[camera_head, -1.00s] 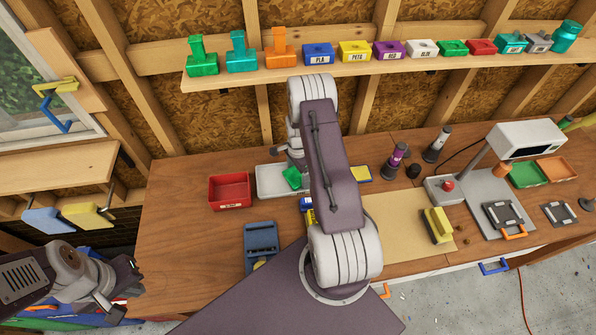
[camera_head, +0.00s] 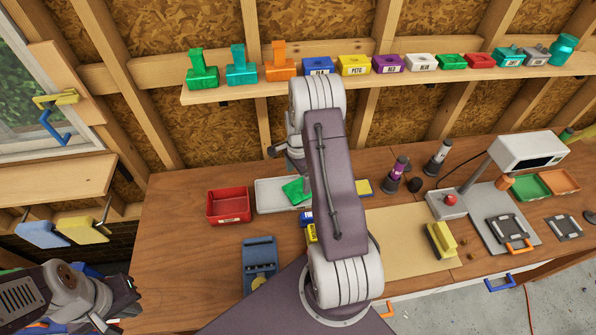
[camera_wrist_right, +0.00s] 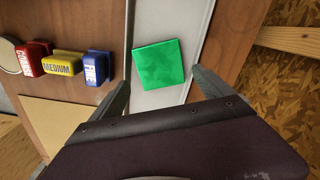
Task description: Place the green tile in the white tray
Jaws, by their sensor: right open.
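The green tile (camera_head: 294,190) lies in the white tray (camera_head: 268,197) on the workbench, partly hidden by my right arm in the head view. In the right wrist view the tile (camera_wrist_right: 158,63) rests on the tray's pale floor (camera_wrist_right: 165,97), apparently flat. My right gripper (camera_wrist_right: 162,80) is open and empty, with its fingers apart on either side of the tile's near end and not touching it. My left gripper (camera_head: 134,290) is at the lower left of the head view, away from the tray; its jaws are too unclear to read.
A red bin (camera_head: 229,206) stands left of the tray. A blue holder (camera_head: 260,262) is in front. Red, yellow and blue labelled blocks show beside the tray in the wrist view, including the yellow one (camera_wrist_right: 63,63). A shelf (camera_head: 220,95) with coloured items runs above the bench.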

